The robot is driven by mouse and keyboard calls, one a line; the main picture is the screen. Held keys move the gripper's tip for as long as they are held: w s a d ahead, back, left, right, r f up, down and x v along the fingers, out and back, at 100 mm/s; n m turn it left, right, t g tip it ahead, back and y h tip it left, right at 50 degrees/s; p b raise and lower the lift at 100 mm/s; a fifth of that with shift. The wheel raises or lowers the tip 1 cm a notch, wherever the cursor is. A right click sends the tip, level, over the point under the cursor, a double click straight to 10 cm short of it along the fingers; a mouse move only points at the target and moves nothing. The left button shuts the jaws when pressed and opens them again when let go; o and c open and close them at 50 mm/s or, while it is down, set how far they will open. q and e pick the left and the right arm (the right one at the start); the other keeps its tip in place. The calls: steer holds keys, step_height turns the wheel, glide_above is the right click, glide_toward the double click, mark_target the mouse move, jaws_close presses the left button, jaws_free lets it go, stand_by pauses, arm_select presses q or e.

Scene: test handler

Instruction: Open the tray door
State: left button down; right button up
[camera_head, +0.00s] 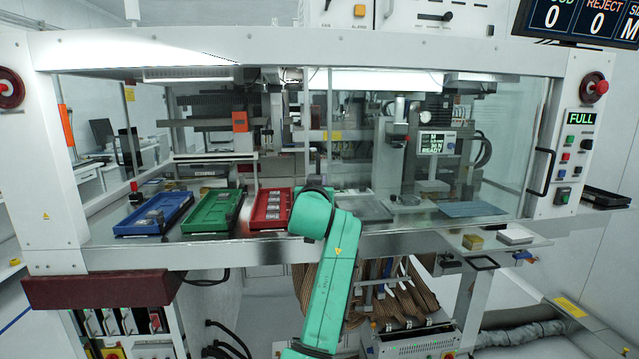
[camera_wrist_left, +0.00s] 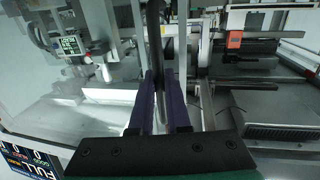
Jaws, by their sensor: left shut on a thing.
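The tray door is a clear glass panel (camera_head: 475,130) in the machine's front; its exact edges are hard to make out. In the left wrist view my left gripper (camera_wrist_left: 163,108) has its two purple fingers shut on a dark upright bar handle (camera_wrist_left: 154,45). In the head view my green left arm rises from the bottom centre to the machine front, and its wrist hides the gripper and the held handle. Blue (camera_head: 153,215), green (camera_head: 212,211) and red (camera_head: 271,209) trays stand behind the front on the left. My right gripper is not in view.
Another black handle (camera_head: 540,172) sits at the front's right end. A control panel (camera_head: 570,150) reads FULL. A dark red block (camera_head: 100,290) juts out at the lower left. A ledge (camera_head: 498,250) with small blocks projects at the lower right.

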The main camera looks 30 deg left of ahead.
arm_select(q)
steer(key=c, duration=1.2)
jaws_free()
steer(key=shift+o, duration=0.2)
steer(key=shift+a, duration=0.1)
steer(key=shift+s, duration=0.15)
steer(key=b+v, duration=0.5)
steer(key=v, duration=0.9)
steer(key=shift+b, duration=0.3)
steer(key=shift+s, duration=0.15)
